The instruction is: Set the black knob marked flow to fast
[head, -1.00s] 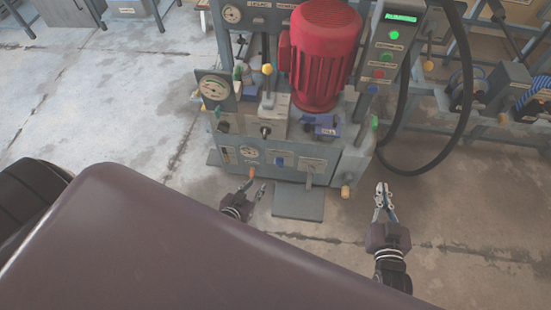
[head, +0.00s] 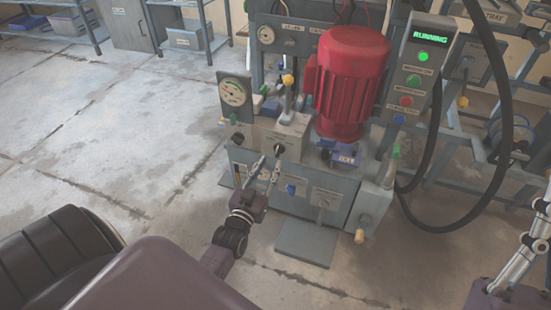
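A black knob (head: 279,149) sits on the front of a grey block on the machine. Another dark knob (head: 238,138) is to its left, under the dial gauge. The labels are too small to read, so I cannot tell which is marked flow. My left gripper (head: 270,161) is open and empty, its two fingers pointing up at the machine front. Its tips are just below and left of the block's knob; I cannot tell whether they touch it. My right gripper (head: 526,252) is at the right edge, partly cut off, and its opening is unclear.
A red motor (head: 352,80) stands on the machine. A control box (head: 415,75) shows RUNNING, with green, red and blue buttons. A yellow-tipped lever (head: 289,82) rises above the block. A black hose (head: 505,120) loops at right. Open floor (head: 120,140) lies left.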

